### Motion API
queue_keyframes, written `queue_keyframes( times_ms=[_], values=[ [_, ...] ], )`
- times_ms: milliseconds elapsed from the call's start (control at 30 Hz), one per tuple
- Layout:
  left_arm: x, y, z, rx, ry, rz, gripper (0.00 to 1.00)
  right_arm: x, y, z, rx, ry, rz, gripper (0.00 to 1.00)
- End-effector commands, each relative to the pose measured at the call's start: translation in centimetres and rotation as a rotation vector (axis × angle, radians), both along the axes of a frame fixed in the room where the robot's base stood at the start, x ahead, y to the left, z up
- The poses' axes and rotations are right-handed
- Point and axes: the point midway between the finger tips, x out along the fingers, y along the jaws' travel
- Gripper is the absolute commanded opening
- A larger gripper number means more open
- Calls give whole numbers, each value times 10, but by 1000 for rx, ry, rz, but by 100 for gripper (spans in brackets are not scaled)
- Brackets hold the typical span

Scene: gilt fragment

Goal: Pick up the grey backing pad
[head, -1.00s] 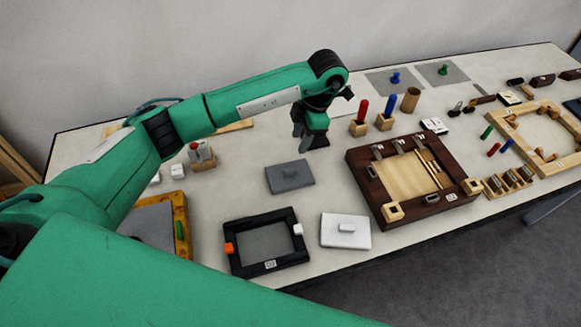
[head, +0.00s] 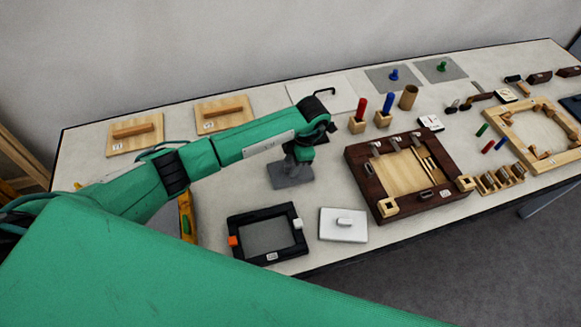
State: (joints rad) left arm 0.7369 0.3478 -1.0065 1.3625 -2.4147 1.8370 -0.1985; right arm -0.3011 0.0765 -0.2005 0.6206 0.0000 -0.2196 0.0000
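The grey backing pad (head: 293,181) is a flat grey rectangle lying on the table, behind the black frame. My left gripper (head: 291,166) is directly above it, pointing down, with its fingertips at or very near the pad's top. The gripper and wrist hide the pad's middle and back part. The fingers are small and dark here, so I cannot tell whether they are open or closed on the pad. My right gripper is not in view.
The black frame (head: 235,229) and a white block with a handle (head: 331,231) are in front. A dark wooden frame (head: 362,184) stands to the right. Two wooden boards with handles (head: 148,143) lie at the back left. Bare table lies between pad and dark wooden frame.

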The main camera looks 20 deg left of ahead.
Motion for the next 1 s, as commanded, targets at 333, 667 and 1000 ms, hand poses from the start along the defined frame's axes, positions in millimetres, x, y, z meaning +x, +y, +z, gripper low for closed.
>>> queue_keyframes(
  times_ms=[333, 667, 1000],
  values=[
    [-1, 1, -6, -1, -2, 0, 32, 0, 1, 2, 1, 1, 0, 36],
    [-1, 1, -6, 0, -1, 0, 0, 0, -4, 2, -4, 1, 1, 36],
    [0, 1, 4, -1, -4, -2, 0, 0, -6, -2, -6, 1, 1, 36]
  ],
)
